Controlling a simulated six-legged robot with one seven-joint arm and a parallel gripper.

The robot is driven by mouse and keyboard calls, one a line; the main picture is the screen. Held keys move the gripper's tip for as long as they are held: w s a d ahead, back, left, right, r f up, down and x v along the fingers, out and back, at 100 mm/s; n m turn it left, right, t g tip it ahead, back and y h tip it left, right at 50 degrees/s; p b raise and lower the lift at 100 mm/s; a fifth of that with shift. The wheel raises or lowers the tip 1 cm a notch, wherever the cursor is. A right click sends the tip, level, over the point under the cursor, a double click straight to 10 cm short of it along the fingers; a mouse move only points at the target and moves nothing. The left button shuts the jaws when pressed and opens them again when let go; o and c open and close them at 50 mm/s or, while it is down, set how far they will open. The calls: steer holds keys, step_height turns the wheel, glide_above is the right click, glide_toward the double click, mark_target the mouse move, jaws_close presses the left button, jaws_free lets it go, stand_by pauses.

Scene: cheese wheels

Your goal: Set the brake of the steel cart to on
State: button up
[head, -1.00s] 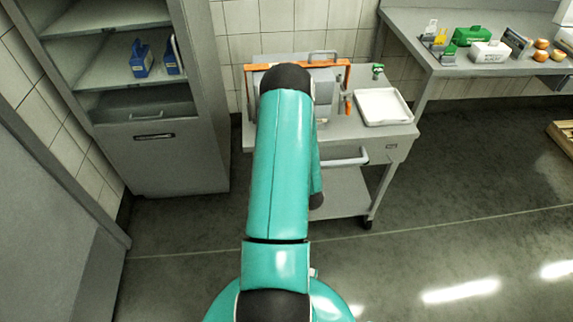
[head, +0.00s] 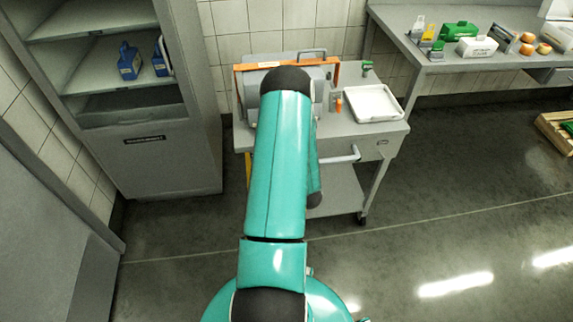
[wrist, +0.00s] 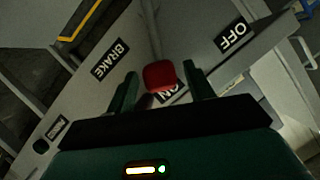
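The steel cart (head: 372,143) stands against the tiled wall in the head view, partly hidden behind my teal arm. In the wrist view, its grey panel carries a BRAKE label (wrist: 110,58), an OFF label (wrist: 234,37) and an ON label (wrist: 170,95). A red knob (wrist: 159,75) shows beside the ON label and covers part of it. My gripper (wrist: 161,84) is open, with one finger on each side of the red knob. Narrow gaps show between the knob and the fingers. My gripper is hidden behind the arm in the head view.
On the cart's top are an orange-framed device (head: 338,74) and a white tray (head: 376,103). A grey cabinet (head: 165,165) stands to the left. A counter (head: 440,66) with boxes is at the upper right.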

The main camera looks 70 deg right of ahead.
steer(key=v, duration=1.3)
steer(key=shift+s+a, duration=0.2)
steer(key=shift+a, duration=0.15)
steer(key=shift+r, duration=0.15)
